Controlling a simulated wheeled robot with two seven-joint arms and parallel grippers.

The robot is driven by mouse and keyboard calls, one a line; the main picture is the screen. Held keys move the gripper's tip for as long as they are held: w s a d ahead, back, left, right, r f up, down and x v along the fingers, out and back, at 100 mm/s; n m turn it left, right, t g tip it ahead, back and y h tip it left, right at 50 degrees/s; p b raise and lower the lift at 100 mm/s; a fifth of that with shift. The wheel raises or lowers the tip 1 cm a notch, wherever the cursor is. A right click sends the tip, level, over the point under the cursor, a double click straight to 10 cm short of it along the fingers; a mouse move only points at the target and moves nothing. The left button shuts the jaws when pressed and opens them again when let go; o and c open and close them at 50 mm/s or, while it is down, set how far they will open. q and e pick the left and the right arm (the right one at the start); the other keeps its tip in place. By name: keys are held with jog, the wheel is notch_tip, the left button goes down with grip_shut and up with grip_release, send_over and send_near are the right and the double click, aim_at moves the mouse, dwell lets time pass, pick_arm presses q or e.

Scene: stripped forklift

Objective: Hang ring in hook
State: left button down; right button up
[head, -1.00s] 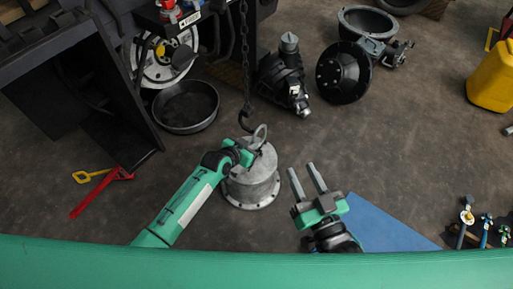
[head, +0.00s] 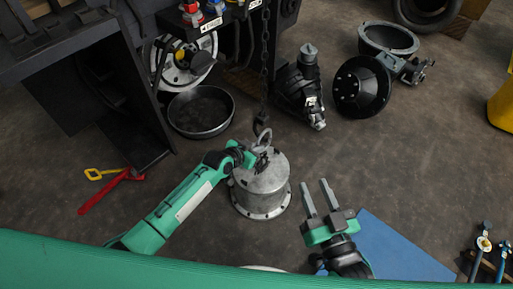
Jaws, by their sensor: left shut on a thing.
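A grey metal ring (head: 266,139) stands at the top of a grey flanged cylinder (head: 264,183) on the floor in the head view. A dark hook (head: 261,126) hangs from a chain (head: 265,60) right at the ring's upper part. They overlap in the picture, and I cannot tell whether the hook passes through the ring. My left gripper (head: 260,153) is shut on the ring from the left, its fingertips partly hidden against the cylinder top. My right gripper (head: 316,182) is open and empty, to the right of the cylinder.
A black round pan (head: 201,112) and the dark forklift frame (head: 95,85) stand to the left. A red and yellow tool (head: 105,187) lies at left. Black parts (head: 300,90) lie behind the cylinder. A blue mat (head: 395,250) lies at front right. Open floor lies right of centre.

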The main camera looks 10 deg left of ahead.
pick_arm(q)
jog(key=shift+w+a+f+b, duration=0.15)
jog(key=shift+a+f+b, duration=0.05)
jog(key=shift+f+b, duration=0.2)
jog(key=shift+w+a+f+b, duration=0.15)
jog(key=shift+f+b, duration=0.1)
jog(key=shift+f, duration=0.15)
jog(key=shift+f+b, duration=0.3)
jog(key=shift+f, duration=0.15)
jog(key=shift+a, duration=0.1)
jog(key=c, duration=0.8)
grip_release()
jog(key=shift+o, duration=0.2)
jog(key=s+a+p, duration=0.5)
jog(key=s+a, duration=0.1)
jog(key=s, duration=0.3)
jog(key=shift+a+r, duration=0.25)
jog(key=shift+r, duration=0.15)
